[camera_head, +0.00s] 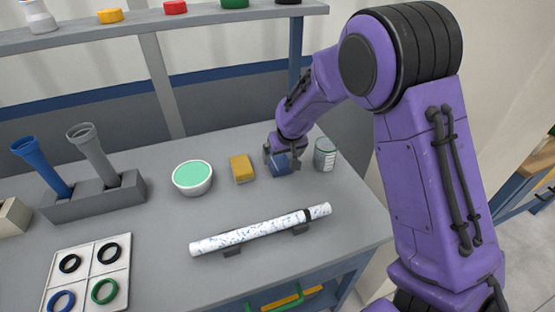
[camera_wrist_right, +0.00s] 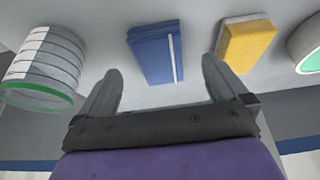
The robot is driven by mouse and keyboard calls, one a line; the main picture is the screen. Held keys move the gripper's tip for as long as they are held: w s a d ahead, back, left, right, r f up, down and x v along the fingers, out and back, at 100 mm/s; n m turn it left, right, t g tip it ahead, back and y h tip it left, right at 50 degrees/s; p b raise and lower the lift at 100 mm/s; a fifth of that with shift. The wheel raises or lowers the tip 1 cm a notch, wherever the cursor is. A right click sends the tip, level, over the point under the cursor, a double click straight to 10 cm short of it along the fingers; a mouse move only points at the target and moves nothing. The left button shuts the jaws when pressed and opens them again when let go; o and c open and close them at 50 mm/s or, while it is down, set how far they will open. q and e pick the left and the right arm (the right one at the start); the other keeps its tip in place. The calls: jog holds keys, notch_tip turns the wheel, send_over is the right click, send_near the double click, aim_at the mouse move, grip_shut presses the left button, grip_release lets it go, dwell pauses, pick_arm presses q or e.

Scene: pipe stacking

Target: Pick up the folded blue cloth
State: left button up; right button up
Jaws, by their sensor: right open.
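The folded blue cloth (camera_head: 278,167) lies on the grey table toward the back right, partly covered by my right gripper (camera_head: 281,155) in the head view. In the right wrist view the cloth (camera_wrist_right: 155,54) is a blue block with a white stripe near one edge. There it sits beyond and between the two fingertips of my right gripper (camera_wrist_right: 162,82). The fingers are spread and empty, and a gap shows between them and the cloth. My left gripper is in neither view.
A yellow sponge (camera_head: 241,168) lies just left of the cloth, and a jar (camera_head: 325,154) stands just right. A bowl with green contents (camera_head: 192,177) is farther left. A white speckled pipe (camera_head: 260,230) rests in front. A shelf (camera_head: 180,22) spans the back.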

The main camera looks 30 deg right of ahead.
aim_at(280, 161)
jog(key=x, duration=0.5)
jog(key=shift+w+d+f+p, duration=0.15)
jog(key=shift+w+d+p, duration=0.15)
jog(key=shift+w, duration=0.2)
jog(key=shift+f, duration=0.2)
jog(key=c, duration=1.1)
jog(key=shift+o, duration=0.2)
jog(key=shift+r, duration=0.1)
jog(key=shift+w+r, duration=0.1)
jog(key=shift+r, duration=0.15)
notch_tip(280, 161, up, 3)
jog(key=shift+a+b, duration=0.15)
jog(key=shift+b, duration=0.2)
jog(key=s+a+r, duration=0.2)
jog(key=r, duration=0.1)
jog(key=s+r, duration=0.1)
jog(key=r, duration=0.1)
jog(key=shift+a, duration=0.4)
jog(key=s+a+r, duration=0.4)
jog(key=s+a, duration=0.3)
jog(key=shift+r, duration=0.2)
